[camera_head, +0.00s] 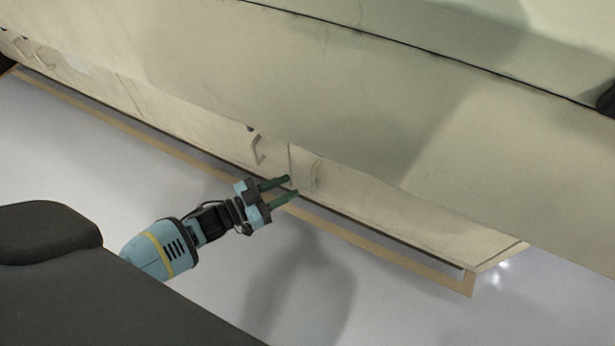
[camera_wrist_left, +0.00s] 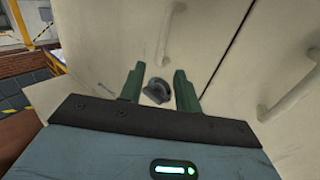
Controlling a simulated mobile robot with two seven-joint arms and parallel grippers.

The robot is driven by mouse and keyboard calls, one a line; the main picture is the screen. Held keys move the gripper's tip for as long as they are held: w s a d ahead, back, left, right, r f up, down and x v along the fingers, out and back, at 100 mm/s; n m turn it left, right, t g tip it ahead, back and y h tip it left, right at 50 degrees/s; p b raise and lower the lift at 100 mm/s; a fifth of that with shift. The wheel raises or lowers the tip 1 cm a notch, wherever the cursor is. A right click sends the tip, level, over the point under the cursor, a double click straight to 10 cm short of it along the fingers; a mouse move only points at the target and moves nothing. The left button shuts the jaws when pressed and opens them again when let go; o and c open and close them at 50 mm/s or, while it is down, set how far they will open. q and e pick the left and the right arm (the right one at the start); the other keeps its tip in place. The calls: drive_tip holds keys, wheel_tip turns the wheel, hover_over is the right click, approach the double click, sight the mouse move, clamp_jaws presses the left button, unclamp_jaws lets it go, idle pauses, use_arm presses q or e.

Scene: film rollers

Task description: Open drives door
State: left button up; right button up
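A cream machine has low doors along its side. In the head view, one door (camera_head: 225,130) bears a pale handle (camera_head: 257,150), and its neighbour (camera_head: 345,195) bears another handle (camera_head: 314,176). A seam runs between them. I cannot read which door is the drives door. My left gripper (camera_head: 292,186) is open and empty, its green fingers pointing at the doors near the seam. In the left wrist view, a dark round latch or knob (camera_wrist_left: 156,90) shows between the open fingers, below one handle (camera_wrist_left: 168,35); contact is unclear. The other handle (camera_wrist_left: 290,90) is to the right. My right gripper is out of view.
The machine's broad cream upper surface (camera_head: 440,120) overhangs the doors. A tan strip (camera_head: 390,247) runs along the floor at its base. The pale floor (camera_head: 400,310) in front is clear. Yellow-marked barriers (camera_wrist_left: 40,20) show at the wrist view's far left.

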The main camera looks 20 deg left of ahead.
use_arm(q)
drive_tip(key=b+x, duration=0.2)
drive_tip(key=x, duration=0.4)
drive_tip(key=shift+w, duration=0.15)
drive_tip(key=shift+d, duration=0.15)
drive_tip(key=shift+c, duration=0.4)
drive_tip(key=c, duration=0.5)
clamp_jaws()
